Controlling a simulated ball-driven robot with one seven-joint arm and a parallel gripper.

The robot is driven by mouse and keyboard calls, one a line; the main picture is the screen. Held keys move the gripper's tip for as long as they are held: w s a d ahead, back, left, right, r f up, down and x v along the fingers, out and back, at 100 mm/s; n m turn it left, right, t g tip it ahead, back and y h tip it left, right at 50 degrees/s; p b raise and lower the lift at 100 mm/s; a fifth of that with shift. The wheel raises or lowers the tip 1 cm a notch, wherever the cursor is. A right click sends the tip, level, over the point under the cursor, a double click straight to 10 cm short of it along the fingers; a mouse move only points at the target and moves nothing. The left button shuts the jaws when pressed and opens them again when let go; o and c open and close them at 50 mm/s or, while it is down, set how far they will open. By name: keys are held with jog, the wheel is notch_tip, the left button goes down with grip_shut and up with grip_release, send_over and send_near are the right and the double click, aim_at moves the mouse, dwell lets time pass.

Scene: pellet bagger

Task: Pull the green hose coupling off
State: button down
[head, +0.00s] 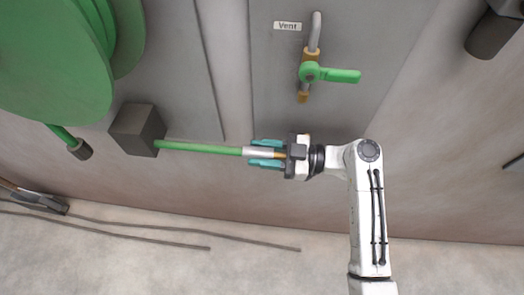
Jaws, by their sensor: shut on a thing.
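A green hose (195,148) runs level from a dark grey block (137,130) on the wall towards the right. Its end carries a silver coupling (257,152) with a brass-coloured part just to the right. My gripper (267,153) has teal fingers and is shut on the coupling, one finger above and one below it. The gripper body hides whatever lies right of the brass part, so I cannot tell whether the coupling is joined to anything there.
A green-handled valve (310,72) under a "Vent" label (288,26) sits on the grey panel above my gripper. A large green reel (50,60) fills the upper left. Thin dark cables (150,238) lie on the floor. A dark cylinder (490,34) juts in at upper right.

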aim_at(241, 151)
jog(key=a+b, duration=0.2)
jog(key=a, duration=0.2)
jog(key=shift+f, duration=0.1)
jog(key=shift+w+a+r, duration=0.1)
jog(key=shift+a+r, duration=0.1)
jog(key=shift+a, duration=0.15)
jog(key=c, duration=0.7)
grip_release()
jog(key=shift+a, duration=0.15)
jog(key=shift+c, duration=0.2)
jog(key=shift+f, duration=0.1)
jog(key=d+b, duration=0.3)
jog(key=d, duration=0.8)
jog(key=shift+s, duration=0.2)
